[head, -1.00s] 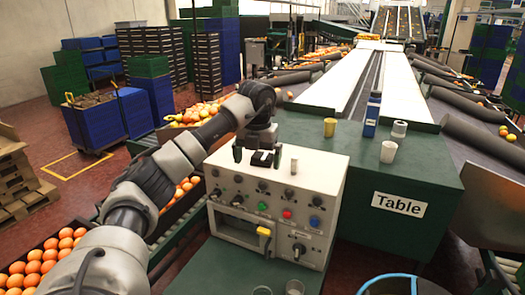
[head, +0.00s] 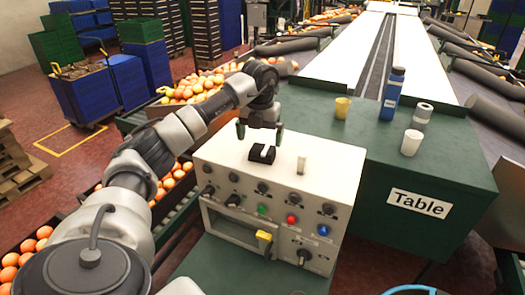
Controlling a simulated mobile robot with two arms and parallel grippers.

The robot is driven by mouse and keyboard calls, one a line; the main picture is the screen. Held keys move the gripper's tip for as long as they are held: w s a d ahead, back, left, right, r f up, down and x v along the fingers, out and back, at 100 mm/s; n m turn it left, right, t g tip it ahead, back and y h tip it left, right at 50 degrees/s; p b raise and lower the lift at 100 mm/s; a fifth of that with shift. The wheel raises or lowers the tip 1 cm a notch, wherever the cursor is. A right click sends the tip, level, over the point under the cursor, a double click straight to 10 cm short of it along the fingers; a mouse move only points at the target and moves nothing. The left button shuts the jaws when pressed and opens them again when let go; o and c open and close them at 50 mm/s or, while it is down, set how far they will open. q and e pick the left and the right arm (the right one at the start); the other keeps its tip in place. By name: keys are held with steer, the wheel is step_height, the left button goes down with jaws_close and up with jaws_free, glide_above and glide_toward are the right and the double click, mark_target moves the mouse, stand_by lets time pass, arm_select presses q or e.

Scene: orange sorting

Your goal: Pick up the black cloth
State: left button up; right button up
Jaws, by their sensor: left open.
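A small black item with a pale strip across it, which I take as the black cloth (head: 257,156), lies on top of the white control box (head: 225,146). My left gripper (head: 260,133) is just above it, pointing down, with its two fingers apart and nothing between them. A small gap shows between the fingertips and the cloth. My right gripper is not in view.
A small cream cylinder (head: 302,164) stands right of the cloth. The box front has knobs and coloured buttons. On the green table (head: 440,170) are a yellow cup (head: 342,108), a blue bottle (head: 391,95), a white cup (head: 411,143) and a white roll (head: 422,113).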

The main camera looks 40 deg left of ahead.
mark_target(260, 153)
arm_select(q)
steer(key=shift+w+a+f, duration=0.1)
steer(key=shift+a+f, duration=0.05)
steer(key=shift+f, duration=0.65)
step_height(260, 153, down, 4)
steer(key=shift+f+p, duration=0.15)
steer(key=shift+p, duration=0.7)
steer(key=shift+f, duration=0.35)
steer(key=c, duration=0.8)
